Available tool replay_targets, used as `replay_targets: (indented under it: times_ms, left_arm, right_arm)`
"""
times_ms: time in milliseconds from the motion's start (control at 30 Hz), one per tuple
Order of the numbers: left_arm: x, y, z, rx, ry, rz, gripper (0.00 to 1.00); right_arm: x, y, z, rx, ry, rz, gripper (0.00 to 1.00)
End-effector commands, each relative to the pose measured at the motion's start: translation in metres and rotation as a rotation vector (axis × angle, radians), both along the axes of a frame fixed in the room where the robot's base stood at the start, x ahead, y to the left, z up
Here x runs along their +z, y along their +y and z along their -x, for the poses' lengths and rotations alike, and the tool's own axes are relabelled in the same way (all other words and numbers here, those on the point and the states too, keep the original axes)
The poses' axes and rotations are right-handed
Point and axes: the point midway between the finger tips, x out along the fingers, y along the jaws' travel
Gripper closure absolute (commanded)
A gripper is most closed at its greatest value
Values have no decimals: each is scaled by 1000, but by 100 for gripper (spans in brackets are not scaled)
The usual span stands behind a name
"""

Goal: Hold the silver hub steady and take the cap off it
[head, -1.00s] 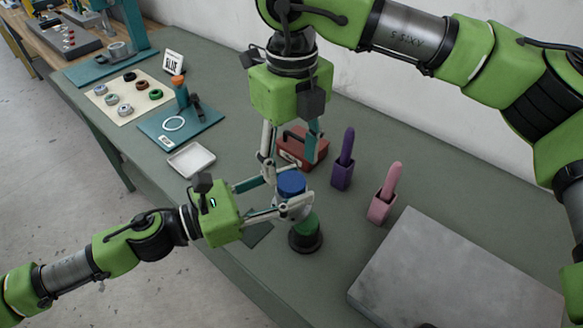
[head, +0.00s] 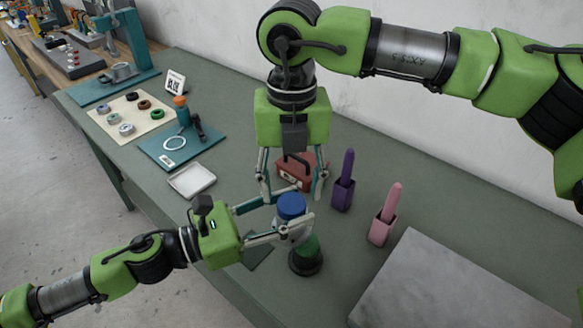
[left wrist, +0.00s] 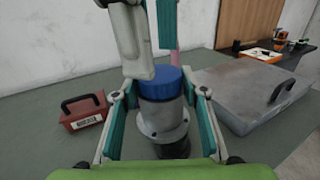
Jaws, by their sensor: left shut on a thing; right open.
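The silver hub (head: 296,234) stands upright above a dark round base with a green part (head: 305,256). The blue cap (head: 291,206) sits on top of the hub; it also shows in the left wrist view (left wrist: 160,82). My left gripper (head: 288,219) comes in from the left, its fingers shut on the hub from both sides, below the cap. My right gripper (head: 292,198) points down from above with its fingers spread apart, level with or just above the cap. In the left wrist view one right finger (left wrist: 138,60) partly covers the cap.
A red toolbox (head: 298,176) stands behind the hub. Purple (head: 343,180) and pink (head: 384,214) holders with handles stand to the right, by a large grey slab (head: 460,285). A white tray (head: 192,180) and a teal mat (head: 160,150) lie to the left.

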Motion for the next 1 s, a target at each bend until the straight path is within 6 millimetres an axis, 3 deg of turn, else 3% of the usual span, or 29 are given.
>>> replay_targets:
  times_ms: [233, 567, 600, 733, 767, 1000]
  left_arm:
    - [2, 0, 0, -1, -2, 2, 100]
    - [2, 0, 0, -1, -2, 2, 100]
    - [2, 0, 0, -1, -2, 1, 100]
    - [2, 0, 0, -1, -2, 2, 100]
    - [2, 0, 0, -1, -2, 2, 100]
    - [2, 0, 0, -1, -2, 1, 100]
  right_arm:
    - [-29, 0, 0, 1, -1, 0, 51]
    - [-34, 0, 0, 1, -2, 0, 51]
    - [-34, 0, 0, 1, -2, 0, 53]
    - [-34, 0, 0, 1, -1, 0, 87]
    - [-34, 0, 0, 1, -1, 0, 90]
    - [-34, 0, 0, 81, 0, -1, 90]
